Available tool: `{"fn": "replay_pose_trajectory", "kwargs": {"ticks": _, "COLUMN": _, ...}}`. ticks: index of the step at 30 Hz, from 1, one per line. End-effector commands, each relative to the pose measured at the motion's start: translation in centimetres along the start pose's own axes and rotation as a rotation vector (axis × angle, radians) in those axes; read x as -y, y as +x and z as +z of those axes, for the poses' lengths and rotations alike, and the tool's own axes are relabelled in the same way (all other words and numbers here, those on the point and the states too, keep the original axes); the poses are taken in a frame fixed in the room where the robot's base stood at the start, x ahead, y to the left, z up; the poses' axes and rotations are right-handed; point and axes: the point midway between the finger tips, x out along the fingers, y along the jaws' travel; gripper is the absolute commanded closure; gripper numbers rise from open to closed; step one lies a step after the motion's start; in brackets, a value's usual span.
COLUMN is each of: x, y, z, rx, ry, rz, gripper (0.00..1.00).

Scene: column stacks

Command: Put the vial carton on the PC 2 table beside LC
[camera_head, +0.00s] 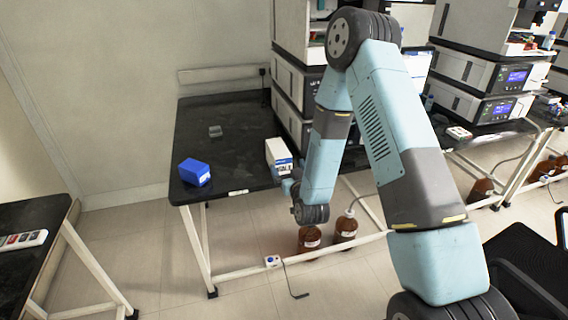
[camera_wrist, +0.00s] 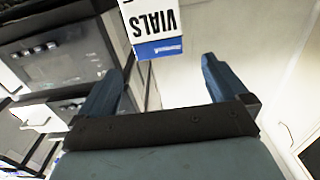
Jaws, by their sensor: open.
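The vial carton (camera_head: 279,155) is a white box with a blue band and the word VIALS, which shows upside down in the wrist view (camera_wrist: 152,20). It is upright at the front edge of the black table (camera_head: 235,130), close beside the LC stack (camera_head: 290,95). My gripper (camera_head: 289,184) is at the table's front edge, just below and in front of the carton, partly hidden by my arm. In the wrist view my gripper (camera_wrist: 163,65) has its two fingers spread with nothing between them. The carton shows beyond the fingertips.
A blue box (camera_head: 195,172) is at the table's front left corner, and a small grey item (camera_head: 215,131) lies farther back. Brown bottles (camera_head: 309,238) stand under the table. Another dark table (camera_head: 30,220) is at the left. The table's middle is clear.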

Motion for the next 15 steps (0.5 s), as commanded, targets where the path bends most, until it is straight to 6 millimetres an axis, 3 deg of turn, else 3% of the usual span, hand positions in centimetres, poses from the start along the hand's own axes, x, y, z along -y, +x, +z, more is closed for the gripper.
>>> {"fn": "replay_pose_trajectory", "kwargs": {"ticks": 10, "x": -0.1, "y": -0.7, "z": -0.3, "rx": 0.002, "ry": -0.001, "rz": -0.001, "gripper": 0.0}}
{"fn": "replay_pose_trajectory", "kwargs": {"ticks": 15, "x": -0.8, "y": 0.0, "z": -2.4, "rx": 0.044, "ry": -0.009, "rz": -0.006, "gripper": 0.0}}
